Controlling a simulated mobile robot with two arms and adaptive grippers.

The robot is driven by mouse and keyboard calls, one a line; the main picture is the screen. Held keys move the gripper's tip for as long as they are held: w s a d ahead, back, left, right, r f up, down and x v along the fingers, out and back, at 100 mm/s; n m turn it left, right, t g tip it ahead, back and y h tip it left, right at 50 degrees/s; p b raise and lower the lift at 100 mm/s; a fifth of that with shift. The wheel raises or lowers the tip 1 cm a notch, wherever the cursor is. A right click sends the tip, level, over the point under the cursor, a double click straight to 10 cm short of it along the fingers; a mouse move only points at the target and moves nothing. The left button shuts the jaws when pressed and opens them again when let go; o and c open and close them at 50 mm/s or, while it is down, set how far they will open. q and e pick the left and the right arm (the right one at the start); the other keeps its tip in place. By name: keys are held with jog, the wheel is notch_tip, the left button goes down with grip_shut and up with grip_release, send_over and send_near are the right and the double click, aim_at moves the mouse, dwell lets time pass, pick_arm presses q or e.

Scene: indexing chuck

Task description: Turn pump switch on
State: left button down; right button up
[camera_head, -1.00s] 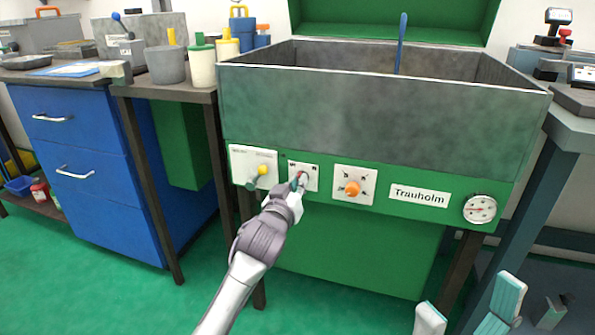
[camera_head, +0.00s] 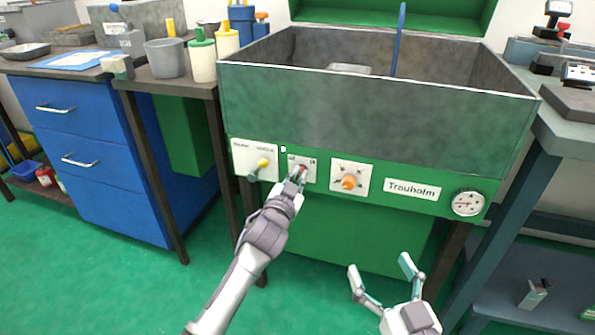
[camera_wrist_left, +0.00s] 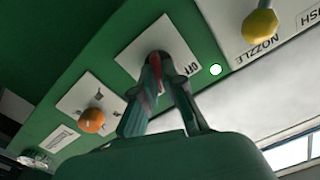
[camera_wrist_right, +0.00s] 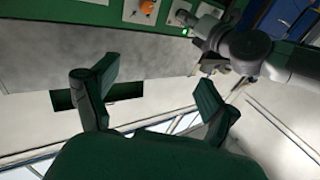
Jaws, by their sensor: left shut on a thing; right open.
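The white switch plate (camera_head: 312,172) is on the green front panel, between the nozzle plate and the orange-knob plate. In the left wrist view the plate (camera_wrist_left: 128,58) bears the word OFF, and the red switch (camera_wrist_left: 154,74) shows between my left fingers. My left gripper (camera_head: 299,177) is shut on this switch; the fingers (camera_wrist_left: 161,80) hide much of it, so its exact position is unclear. A small lamp (camera_head: 283,149) above the plate's left corner looks bright white. My right gripper (camera_head: 379,262) is open and empty, low in front of the panel.
A yellow-knob nozzle plate (camera_head: 252,152) is left of the switch, an orange knob (camera_head: 348,183) right of it. A round gauge (camera_head: 468,204) is further right. The grey basin (camera_head: 370,115) overhangs the panel. Green floor (camera_head: 120,285) lies open in front.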

pick_arm(q)
jog(key=shift+m+p, duration=0.45)
jog(key=shift+m, duration=0.45)
pick_arm(e)
jog(key=shift+s+d+f+g+h, duration=0.2)
jog(key=shift+f+g, duration=0.35)
jog(key=shift+f, duration=0.3)
jog(key=shift+s+d+f+g+h, duration=0.1)
jog(key=shift+d+f+g+h, duration=0.1)
jog(key=shift+f+g, duration=0.5)
jog(key=shift+s+d+f+g+h, duration=0.1)
jog(key=shift+s+f+g+h, duration=0.2)
jog(key=shift+f, duration=0.7)
jog(key=shift+w, duration=0.15)
pick_arm(q)
jog(key=c, duration=1.3)
grip_release()
jog(key=shift+o, duration=0.2)
jog(key=v, duration=1.2)
